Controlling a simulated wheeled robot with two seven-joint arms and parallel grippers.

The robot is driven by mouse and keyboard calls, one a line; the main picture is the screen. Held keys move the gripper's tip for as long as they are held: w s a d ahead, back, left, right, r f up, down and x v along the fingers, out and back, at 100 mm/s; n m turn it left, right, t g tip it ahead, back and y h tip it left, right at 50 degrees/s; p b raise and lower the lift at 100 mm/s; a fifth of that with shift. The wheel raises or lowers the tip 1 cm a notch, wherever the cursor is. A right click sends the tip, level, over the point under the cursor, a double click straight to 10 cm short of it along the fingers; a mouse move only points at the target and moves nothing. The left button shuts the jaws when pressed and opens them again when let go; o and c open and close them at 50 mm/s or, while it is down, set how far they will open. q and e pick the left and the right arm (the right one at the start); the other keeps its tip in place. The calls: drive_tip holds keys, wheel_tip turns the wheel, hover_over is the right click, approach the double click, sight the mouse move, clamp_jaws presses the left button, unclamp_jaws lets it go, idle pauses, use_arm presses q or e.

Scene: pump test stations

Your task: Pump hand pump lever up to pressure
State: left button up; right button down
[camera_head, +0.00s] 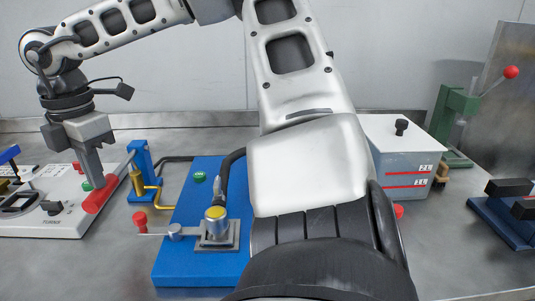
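The hand pump has a blue upright (140,158) with a brass cylinder and a yellow pipe at its foot. Its lever slopes down to the left and ends in a red grip (98,196). My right gripper (94,178) points down from the upper left, with its fingertips at the red grip. One finger hides the other, so I cannot tell whether it is closed around the grip. No pressure gauge can be read. My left gripper is not in view.
A blue plate (170,262) carries a yellow-topped fitting (215,222), a red-knobbed lever (140,221) and a green button. A white panel (45,220) lies left of the pump. My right arm covers the middle. A grey box (400,155) and a green lever press (455,115) stand right.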

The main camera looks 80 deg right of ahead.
drive_tip(key=shift+f, duration=0.1)
wheel_tip(320, 180, up, 9)
drive_tip(key=p, duration=0.5)
drive_tip(key=shift+p, duration=0.4)
idle(0.4)
